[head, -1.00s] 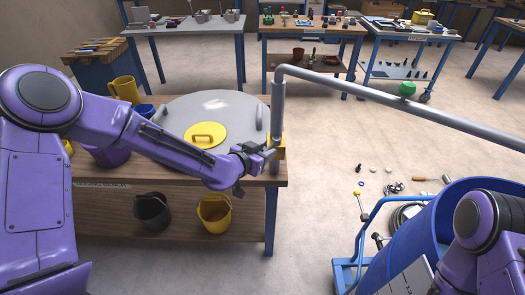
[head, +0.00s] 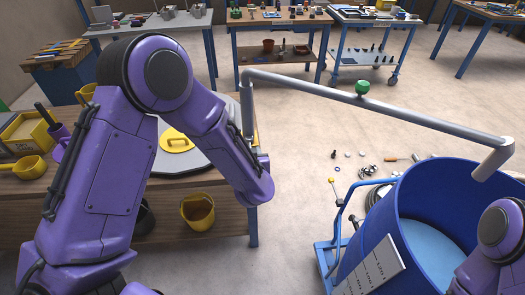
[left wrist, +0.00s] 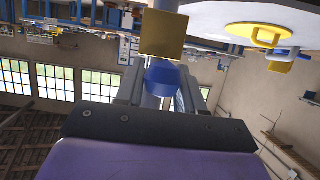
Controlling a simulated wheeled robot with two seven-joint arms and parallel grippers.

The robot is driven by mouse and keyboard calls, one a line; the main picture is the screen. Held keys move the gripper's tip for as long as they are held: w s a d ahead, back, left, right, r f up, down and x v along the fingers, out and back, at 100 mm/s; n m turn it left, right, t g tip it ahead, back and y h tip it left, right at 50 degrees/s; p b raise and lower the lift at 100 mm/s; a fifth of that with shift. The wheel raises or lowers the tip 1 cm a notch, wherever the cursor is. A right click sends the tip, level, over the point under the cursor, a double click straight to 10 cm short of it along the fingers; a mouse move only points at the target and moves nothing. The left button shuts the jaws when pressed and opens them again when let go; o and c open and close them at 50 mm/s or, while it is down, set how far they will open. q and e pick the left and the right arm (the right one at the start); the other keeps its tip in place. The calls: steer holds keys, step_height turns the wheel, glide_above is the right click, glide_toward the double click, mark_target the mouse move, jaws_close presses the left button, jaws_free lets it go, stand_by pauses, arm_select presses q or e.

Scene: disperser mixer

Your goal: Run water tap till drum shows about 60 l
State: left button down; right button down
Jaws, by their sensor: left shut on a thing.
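A grey water pipe (head: 420,118) rises at the bench's right edge and runs right. Its downturned spout (head: 494,160) hangs over the blue drum (head: 400,205). The drum is open at the top, with a pale blue level surface (head: 432,243) inside; I cannot tell if it is water. A white scale plate (head: 372,270) with litre marks is on the drum's side, its lower part cut off. In the left wrist view my left gripper (left wrist: 162,88) is shut on a blue tap handle (left wrist: 162,76), beside a yellow block (left wrist: 163,34). My forearm hides this in the head view. My right gripper is out of view.
A green knob (head: 362,87) sits on the pipe. The wooden bench (head: 215,222) carries a grey lid with a yellow hatch (head: 176,140). Small parts and a hose lie on the floor beside the drum's blue trolley (head: 327,262).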

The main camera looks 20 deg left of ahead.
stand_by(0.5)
arm_select(q)
steer(key=c, duration=0.8)
jaws_free()
steer(key=shift+d, duration=0.1)
steer(key=b+v, duration=0.1)
steer(key=v, duration=0.9)
steer(key=shift+s+d+r+b, duration=0.1)
steer(key=shift+s+d+b, duration=0.1)
steer(key=shift+b, duration=0.15)
